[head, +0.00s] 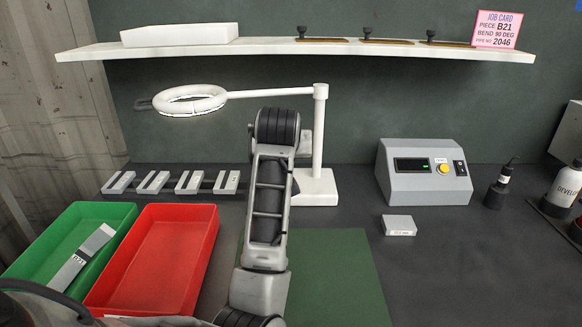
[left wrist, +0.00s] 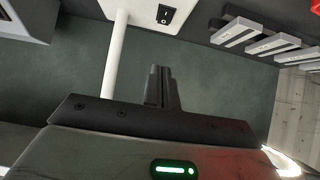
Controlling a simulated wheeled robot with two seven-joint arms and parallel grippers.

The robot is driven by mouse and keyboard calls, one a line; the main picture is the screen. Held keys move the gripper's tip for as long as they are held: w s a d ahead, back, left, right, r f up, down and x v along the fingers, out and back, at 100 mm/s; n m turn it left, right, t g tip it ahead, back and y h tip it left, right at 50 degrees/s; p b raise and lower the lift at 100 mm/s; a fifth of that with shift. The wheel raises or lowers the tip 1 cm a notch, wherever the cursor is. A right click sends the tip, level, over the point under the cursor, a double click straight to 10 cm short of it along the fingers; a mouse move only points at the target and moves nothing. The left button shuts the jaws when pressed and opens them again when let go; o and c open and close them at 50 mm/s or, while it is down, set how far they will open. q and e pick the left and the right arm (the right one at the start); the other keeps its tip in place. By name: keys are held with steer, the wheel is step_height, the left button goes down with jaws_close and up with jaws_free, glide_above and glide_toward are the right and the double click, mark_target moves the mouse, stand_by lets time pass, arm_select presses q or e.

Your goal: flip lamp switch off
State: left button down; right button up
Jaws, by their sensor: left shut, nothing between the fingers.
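The white lamp (head: 319,150) stands on the bench behind my left arm, its ring head (head: 190,100) out to the left. The ring's underside looks bright. In the left wrist view the lamp base (left wrist: 140,12) is at the top, with the white post (left wrist: 114,60) running down from it. A black rocker switch (left wrist: 165,15) sits on the base; which way it is set I cannot tell. My left gripper (left wrist: 160,88) is shut and empty, apart from the switch and right of the post in that view. In the head view my arm hides the gripper and switch.
Slotted metal blocks (head: 155,182) lie left of the lamp. A green tray (head: 115,212) and red tray (head: 205,240) are front left. A control box (head: 425,188) and small grey box (head: 399,225) stand to the right. A shelf (head: 270,48) runs above.

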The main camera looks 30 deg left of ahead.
arm_select(q)
steer(key=x, duration=1)
steer(key=shift+f, duration=0.3)
step_height(320, 180, down, 2)
steer(key=shift+w+f, duration=0.1)
steer(key=shift+f, duration=0.05)
steer(key=shift+a+f, duration=0.1)
steer(key=shift+f, duration=0.5)
arm_select(e)
steer(key=shift+r, duration=0.1)
